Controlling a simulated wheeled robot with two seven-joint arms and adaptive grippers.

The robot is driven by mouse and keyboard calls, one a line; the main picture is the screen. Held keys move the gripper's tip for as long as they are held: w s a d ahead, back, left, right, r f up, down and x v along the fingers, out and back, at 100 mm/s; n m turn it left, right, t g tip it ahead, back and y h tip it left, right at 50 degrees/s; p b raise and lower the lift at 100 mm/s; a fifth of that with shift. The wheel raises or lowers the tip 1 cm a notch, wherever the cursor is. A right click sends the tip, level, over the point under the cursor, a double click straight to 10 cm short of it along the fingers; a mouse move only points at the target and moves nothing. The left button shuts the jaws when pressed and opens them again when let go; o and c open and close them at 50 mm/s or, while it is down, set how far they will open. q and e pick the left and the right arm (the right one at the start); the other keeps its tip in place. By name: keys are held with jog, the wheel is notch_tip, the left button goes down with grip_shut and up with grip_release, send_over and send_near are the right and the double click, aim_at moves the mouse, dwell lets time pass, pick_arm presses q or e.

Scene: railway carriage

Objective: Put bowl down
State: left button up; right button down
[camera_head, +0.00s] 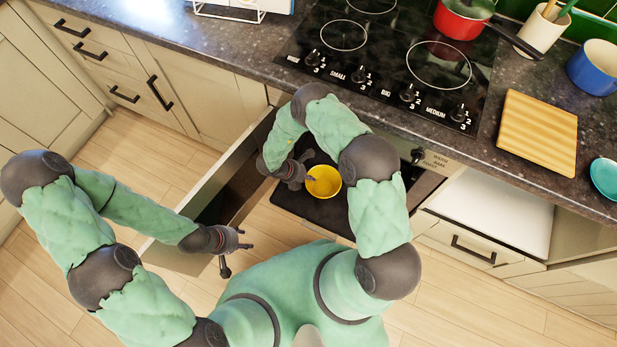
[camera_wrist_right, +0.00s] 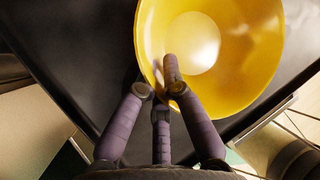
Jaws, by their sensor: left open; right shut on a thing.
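The yellow bowl (camera_head: 323,182) is upright over the dark open oven door (camera_head: 284,197), in front of the stove. I cannot tell whether it touches the door. My right gripper (camera_head: 304,178) is shut on the bowl's rim at its left side. In the right wrist view the gripper's fingers (camera_wrist_right: 168,92) grip the near rim, and the inside of the bowl (camera_wrist_right: 235,60) looks empty. My left gripper (camera_head: 236,240) is open and empty, left of the bowl, by the front of an open drawer.
The open drawer (camera_head: 163,254) stands left of the oven door, with a dark handle (camera_head: 225,267). Above, the counter (camera_head: 240,45) carries a hob (camera_head: 395,45), a red pan (camera_head: 462,18), a wooden board (camera_head: 538,132), a blue pot (camera_head: 595,68) and a teal dish (camera_head: 606,178). Another compartment (camera_head: 495,215) is open at right.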

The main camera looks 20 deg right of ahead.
jog(key=shift+f, duration=0.2)
jog(key=c, duration=1.3)
grip_release()
jog(key=s+v, duration=0.1)
jog(key=v, duration=1.1)
jog(key=shift+w, duration=0.45)
grip_shut()
jog(key=shift+d, duration=0.15)
